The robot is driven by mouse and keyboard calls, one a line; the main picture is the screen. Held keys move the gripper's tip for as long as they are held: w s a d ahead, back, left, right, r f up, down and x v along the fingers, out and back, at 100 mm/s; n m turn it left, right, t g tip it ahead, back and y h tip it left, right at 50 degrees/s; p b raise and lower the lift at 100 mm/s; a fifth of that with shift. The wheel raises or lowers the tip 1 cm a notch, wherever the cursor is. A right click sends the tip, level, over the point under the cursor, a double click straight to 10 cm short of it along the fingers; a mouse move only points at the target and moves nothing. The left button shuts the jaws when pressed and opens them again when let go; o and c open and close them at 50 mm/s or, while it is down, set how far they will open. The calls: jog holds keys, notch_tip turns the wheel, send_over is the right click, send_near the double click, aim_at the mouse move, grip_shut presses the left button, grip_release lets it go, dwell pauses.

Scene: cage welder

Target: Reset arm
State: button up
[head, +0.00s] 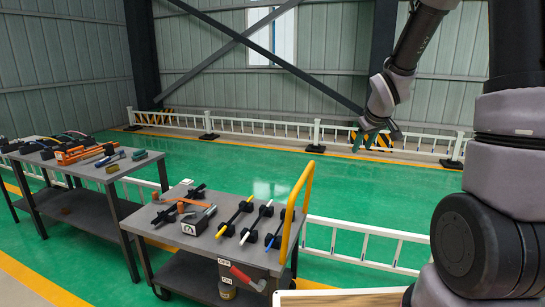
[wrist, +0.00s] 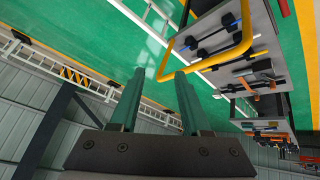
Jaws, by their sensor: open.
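My gripper (head: 376,138) hangs in the air at the upper right of the head view, above the green floor and before the white fence. In the wrist view my gripper (wrist: 160,74) has its two green fingers apart, with nothing between them. The grey cart (head: 165,232) stands to the left of and below the gripper in the head view, well apart from it. In the wrist view the cart's yellow handle (wrist: 215,62) shows beyond the right finger, and it also shows in the head view (head: 292,212).
The cart carries several rods with black clamps (head: 233,217), a grey device (head: 198,219) and a red-handled lever (head: 245,277) on its side. A second table (head: 88,172) with tools stands at left. A white fence (head: 265,125) runs along the back. Open green floor lies between.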

jog(key=s+a+r+m, duration=0.1)
jog(key=s+r+m, duration=0.1)
jog(key=s+r, duration=0.3)
jog(key=s+a+r+m+y, duration=0.1)
jog(key=s+r+m, duration=0.2)
jog(key=s, duration=0.9)
jog(key=s+a+r+m+y, duration=0.1)
jog(key=s+r+m, duration=0.2)
jog(key=s+r, duration=0.6)
jog(key=shift+s+a+r, duration=0.15)
jog(key=shift+s+a, duration=0.15)
jog(key=shift+a, duration=0.1)
